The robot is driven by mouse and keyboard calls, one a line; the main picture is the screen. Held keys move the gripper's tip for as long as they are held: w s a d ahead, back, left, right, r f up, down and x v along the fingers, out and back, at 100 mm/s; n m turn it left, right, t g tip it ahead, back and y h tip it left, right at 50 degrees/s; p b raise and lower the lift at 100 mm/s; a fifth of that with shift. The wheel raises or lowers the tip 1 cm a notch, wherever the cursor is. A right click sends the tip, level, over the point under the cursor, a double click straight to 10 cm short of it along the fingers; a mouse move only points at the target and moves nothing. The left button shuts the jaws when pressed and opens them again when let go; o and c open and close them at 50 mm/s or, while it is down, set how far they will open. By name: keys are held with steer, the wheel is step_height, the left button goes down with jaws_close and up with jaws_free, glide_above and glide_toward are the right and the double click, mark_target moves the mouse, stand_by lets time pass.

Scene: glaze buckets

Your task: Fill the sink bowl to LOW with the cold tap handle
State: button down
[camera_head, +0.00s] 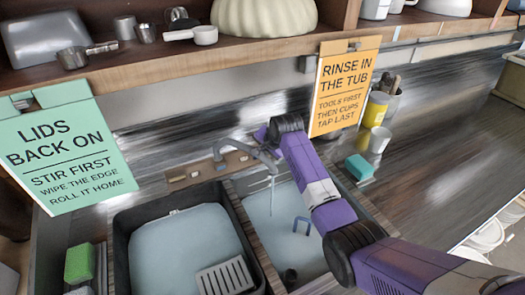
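The sink bowl (262,215) is the pale basin right of centre, partly covered by my arm. The grey tap (232,145) stands on a wooden strip (205,170) behind it, its spout reaching over the bowl. A thin pale line, perhaps water, hangs below the spout. I cannot make out the cold handle or a LOW mark. Small light plates show on the strip left of the tap. My purple arm reaches up past the tap's right side; my gripper's fingers are hidden.
A dark tub (124,225) with pale contents and a grey grate (225,277) stands left of the bowl. A shelf edge (150,68) and hanging signs (344,85) overhang the counter. A yellow cup (376,108) and teal sponge (360,167) stand right.

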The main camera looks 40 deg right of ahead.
steer(key=shift+f, duration=0.1)
steer(key=c, duration=1.5)
jaws_free()
steer(key=shift+o, duration=0.2)
steer(key=shift+s+r, duration=0.1)
steer(key=shift+r, duration=0.1)
steer(key=b+v, duration=0.1)
steer(key=v, duration=0.6)
steer(key=shift+s+r, duration=0.2)
steer(key=shift+a, duration=0.1)
